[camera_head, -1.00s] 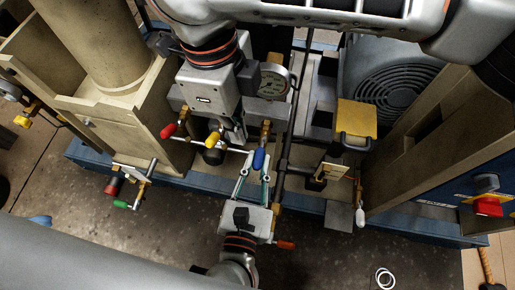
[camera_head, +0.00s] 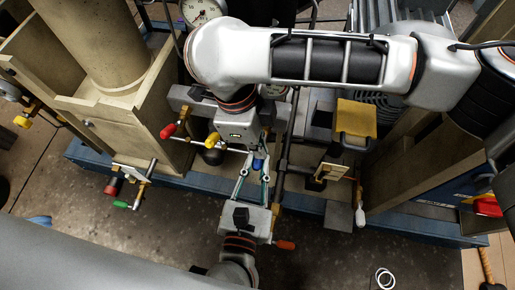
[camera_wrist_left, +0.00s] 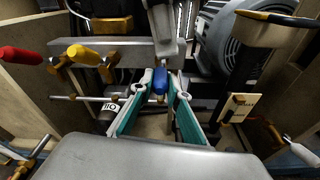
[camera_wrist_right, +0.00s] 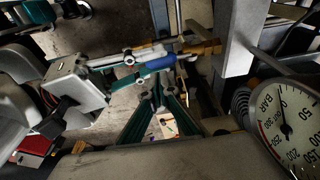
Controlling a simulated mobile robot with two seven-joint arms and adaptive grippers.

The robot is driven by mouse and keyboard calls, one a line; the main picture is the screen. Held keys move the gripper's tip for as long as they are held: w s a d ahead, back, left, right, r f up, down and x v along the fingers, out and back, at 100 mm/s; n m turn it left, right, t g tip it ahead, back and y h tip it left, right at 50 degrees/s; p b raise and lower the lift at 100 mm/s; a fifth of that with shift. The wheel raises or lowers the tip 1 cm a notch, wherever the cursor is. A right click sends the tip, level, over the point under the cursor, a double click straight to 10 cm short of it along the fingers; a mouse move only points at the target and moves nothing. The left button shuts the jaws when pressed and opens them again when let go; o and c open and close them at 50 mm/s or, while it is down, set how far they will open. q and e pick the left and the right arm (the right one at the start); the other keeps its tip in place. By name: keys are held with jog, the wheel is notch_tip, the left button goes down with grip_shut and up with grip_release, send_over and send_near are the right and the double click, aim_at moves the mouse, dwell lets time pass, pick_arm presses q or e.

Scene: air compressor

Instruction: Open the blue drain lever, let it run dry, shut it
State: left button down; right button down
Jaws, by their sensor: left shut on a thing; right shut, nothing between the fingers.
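The blue drain lever (camera_head: 258,164) sits at the front of the compressor's piping, partly covered in the head view. It also shows in the left wrist view (camera_wrist_left: 160,80) and the right wrist view (camera_wrist_right: 150,66). My left gripper (camera_head: 254,170) reaches up from below, its fingers (camera_wrist_left: 160,88) shut on the blue lever. My right gripper (camera_head: 253,150) points down from above, close to the lever. Its fingers (camera_wrist_right: 156,98) are shut and empty, beside the lever; I cannot tell whether they touch it.
A red-handled valve (camera_head: 168,131) and a yellow-handled valve (camera_head: 212,140) stand left of the lever. A yellow-topped block (camera_head: 356,120) stands right. The floor in front (camera_head: 330,250) is mostly clear.

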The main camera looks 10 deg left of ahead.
aim_at(258, 160)
jog(key=shift+a+f, duration=0.25)
jog(key=shift+f, duration=0.85)
pick_arm(q)
jog(key=shift+r, duration=0.1)
pick_arm(e)
jog(key=shift+s+f, duration=0.15)
jog(key=shift+f, duration=0.45)
pick_arm(q)
jog(key=c, duration=1.9)
grip_release()
pick_arm(e)
jog(key=shift+a, duration=0.1)
pick_arm(q)
jog(key=shift+s, duration=0.1)
